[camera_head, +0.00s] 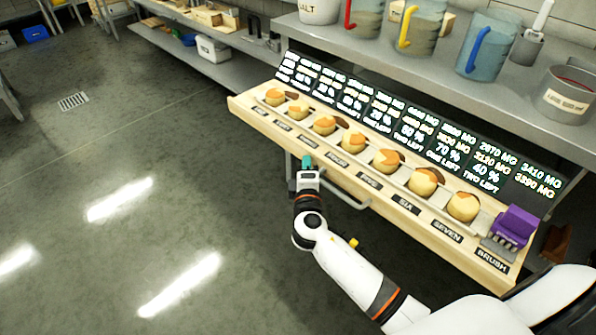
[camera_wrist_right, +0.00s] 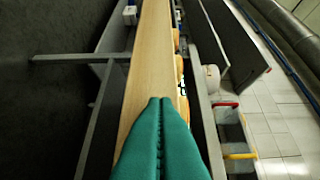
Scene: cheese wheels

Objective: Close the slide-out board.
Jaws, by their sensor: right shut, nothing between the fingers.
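The slide-out board (camera_head: 365,207) is a long pale wooden shelf that sticks out below the metal bench, with several small cheese wheels in a row on it and name labels along its front. Its pale front face (camera_wrist_right: 154,65) runs up the middle of the right wrist view. My right gripper (camera_head: 307,161) has teal fingers and is at the board's front edge, left of its middle. In the right wrist view the teal fingers (camera_wrist_right: 160,102) are shut together and empty, over or against the front face; contact is unclear. A grey bar handle (camera_head: 345,198) hangs below the board's front. My left gripper is not in view.
A purple brush (camera_head: 512,228) lies at the board's right end. A black display panel (camera_head: 400,122) with white figures stands behind the cheeses. Jugs (camera_head: 486,45) and a metal pot (camera_head: 570,95) stand on the bench. The floor (camera_head: 150,200) to the left is clear.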

